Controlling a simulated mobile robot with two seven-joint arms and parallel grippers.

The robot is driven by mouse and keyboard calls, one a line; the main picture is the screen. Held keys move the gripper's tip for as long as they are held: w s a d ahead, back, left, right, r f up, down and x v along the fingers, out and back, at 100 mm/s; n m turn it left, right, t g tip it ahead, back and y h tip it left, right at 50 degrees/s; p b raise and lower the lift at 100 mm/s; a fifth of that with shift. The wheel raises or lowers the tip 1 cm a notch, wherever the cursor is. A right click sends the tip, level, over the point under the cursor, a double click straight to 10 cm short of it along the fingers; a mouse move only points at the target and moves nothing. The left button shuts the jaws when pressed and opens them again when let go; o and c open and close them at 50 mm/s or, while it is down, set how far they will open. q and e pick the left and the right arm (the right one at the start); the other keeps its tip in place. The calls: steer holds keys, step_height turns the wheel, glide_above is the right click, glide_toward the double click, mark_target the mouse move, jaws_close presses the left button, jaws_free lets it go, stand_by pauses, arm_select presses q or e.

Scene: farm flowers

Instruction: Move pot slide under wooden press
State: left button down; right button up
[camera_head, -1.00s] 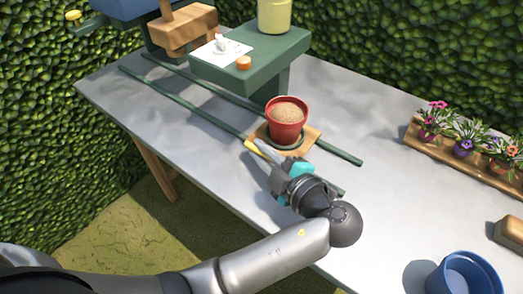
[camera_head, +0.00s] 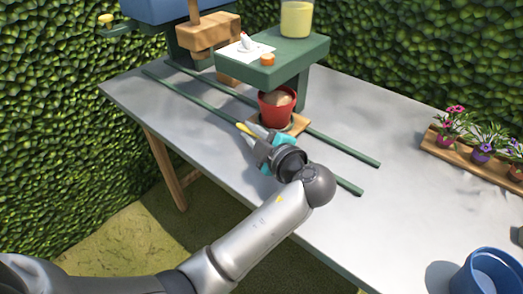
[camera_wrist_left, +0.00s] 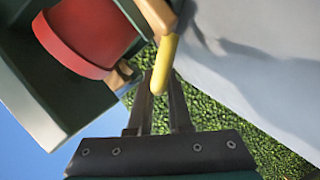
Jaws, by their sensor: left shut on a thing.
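The pot slide is a wooden board (camera_head: 298,125) lying between two dark green rails (camera_head: 330,178). A red pot (camera_head: 273,113) filled with brown soil stands on it, and also shows in the left wrist view (camera_wrist_left: 88,32). The wooden press (camera_head: 208,34) is a block on a post, farther back and left along the rails; the pot is not under it. My left gripper (camera_head: 252,134) is shut on the slide's yellow handle (camera_wrist_left: 163,62), at the near left side of the board. The fingers partly hide the board. My right gripper is not in view.
A green stand (camera_head: 270,66) holding a white sheet, an orange cap (camera_head: 267,59) and a yellow-green container (camera_head: 297,20) overhangs close behind the pot. A flower tray (camera_head: 450,158) and blue pot (camera_head: 487,275) are at right.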

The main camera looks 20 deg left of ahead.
arm_select(q)
steer(key=a, duration=0.2)
steer(key=w+a+b, duration=0.1)
steer(key=a, duration=0.1)
steer(key=w+a+b, duration=0.1)
steer(key=a, duration=0.1)
steer(key=shift+w+a+f, duration=0.15)
steer(key=shift+a, duration=0.15)
steer(key=w+a+b, duration=0.1)
steer(key=w+a, duration=0.1)
steer(key=a, duration=0.3)
steer(key=w+a+b, duration=0.2)
steer(key=a, duration=0.4)
steer(key=w+a+b, duration=0.1)
steer(key=w+a, duration=0.1)
steer(key=a, duration=0.3)
steer(key=shift+a+b, duration=0.4)
steer(key=shift+w+a, duration=0.3)
steer(key=shift+a, duration=0.3)
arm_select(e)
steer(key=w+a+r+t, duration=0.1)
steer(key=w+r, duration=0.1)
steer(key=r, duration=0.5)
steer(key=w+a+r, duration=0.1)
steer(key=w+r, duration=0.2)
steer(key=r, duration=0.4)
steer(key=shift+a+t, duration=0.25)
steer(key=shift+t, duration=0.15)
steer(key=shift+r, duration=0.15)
